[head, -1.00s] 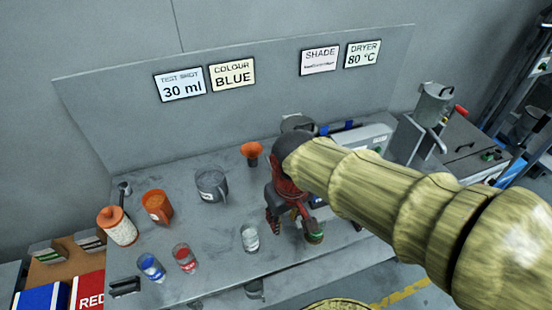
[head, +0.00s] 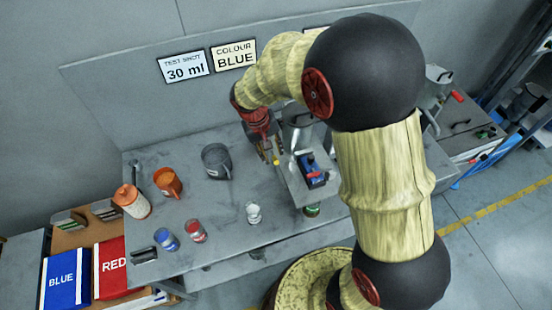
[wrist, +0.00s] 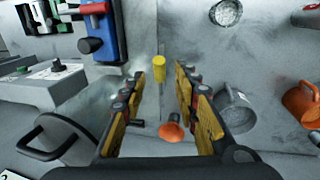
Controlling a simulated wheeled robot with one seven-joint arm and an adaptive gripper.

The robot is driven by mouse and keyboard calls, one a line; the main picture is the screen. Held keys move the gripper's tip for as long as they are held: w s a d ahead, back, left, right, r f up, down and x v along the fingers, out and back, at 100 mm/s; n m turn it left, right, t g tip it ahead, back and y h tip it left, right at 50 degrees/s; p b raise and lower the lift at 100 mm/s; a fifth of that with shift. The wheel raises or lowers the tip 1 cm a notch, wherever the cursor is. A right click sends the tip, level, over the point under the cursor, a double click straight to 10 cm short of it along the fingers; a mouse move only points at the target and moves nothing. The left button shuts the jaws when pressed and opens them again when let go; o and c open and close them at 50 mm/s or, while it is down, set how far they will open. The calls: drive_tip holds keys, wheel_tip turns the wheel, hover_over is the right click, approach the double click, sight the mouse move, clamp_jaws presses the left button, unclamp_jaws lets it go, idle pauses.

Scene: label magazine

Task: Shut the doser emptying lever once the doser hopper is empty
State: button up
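The doser stands at the table's back right, with its grey metal hopper (head: 298,115) on top and a blue block (head: 312,172) in front. I cannot see whether the hopper is empty. A yellow-tipped piece, apparently the emptying lever (head: 276,160), sticks out at the doser's left. In the wrist view its yellow end (wrist: 160,66) is ahead of my fingertips and between their lines. My gripper (head: 268,152) is left of the doser, pointing down, with its fingers apart and nothing between the tips in the wrist view (wrist: 160,85). I cannot tell whether the lever is open.
An orange funnel (wrist: 172,130) stands below my fingers in the wrist view. A grey jug (head: 215,160), an orange jug (head: 168,182) and clear (head: 254,212), red (head: 196,231) and blue (head: 166,239) cups stand to the left.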

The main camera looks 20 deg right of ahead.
sight(275, 159)
drive_tip(key=x, duration=0.5)
drive_tip(key=shift+d+f, duration=0.1)
drive_tip(key=shift+f, duration=0.3)
drive_tip(key=shift+c, duration=1.3)
clamp_jaws()
